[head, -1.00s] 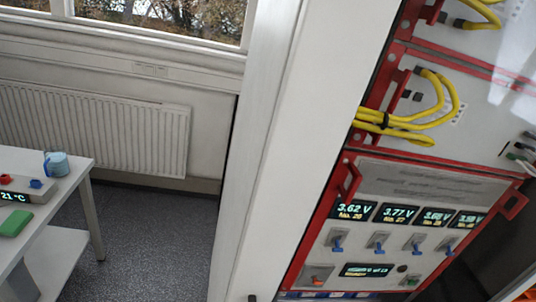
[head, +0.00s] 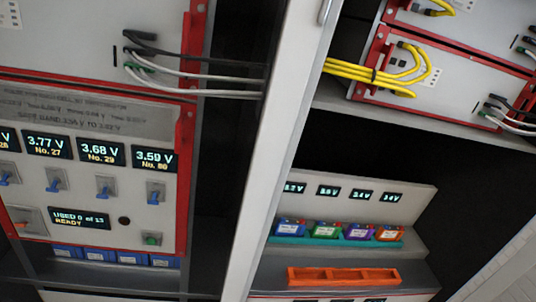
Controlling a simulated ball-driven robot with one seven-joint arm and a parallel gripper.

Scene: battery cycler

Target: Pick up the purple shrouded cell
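The purple shrouded cell (head: 359,233) stands in a row on a teal strip at the lower right of the head view. It has a white label on its front. A green cell (head: 326,230) is to its left and an orange cell (head: 389,234) to its right. A blue cell (head: 290,228) is at the row's left end. Small voltage displays are on the panel behind them. My gripper is not in the view.
An orange tray (head: 343,277) lies on the shelf in front of the cells. A pale cabinet post (head: 283,150) stands left of this bay. Left of it is a red-framed cycler panel (head: 90,180) with displays and blue switches. Yellow cables (head: 375,75) and grey cables (head: 200,75) run above.

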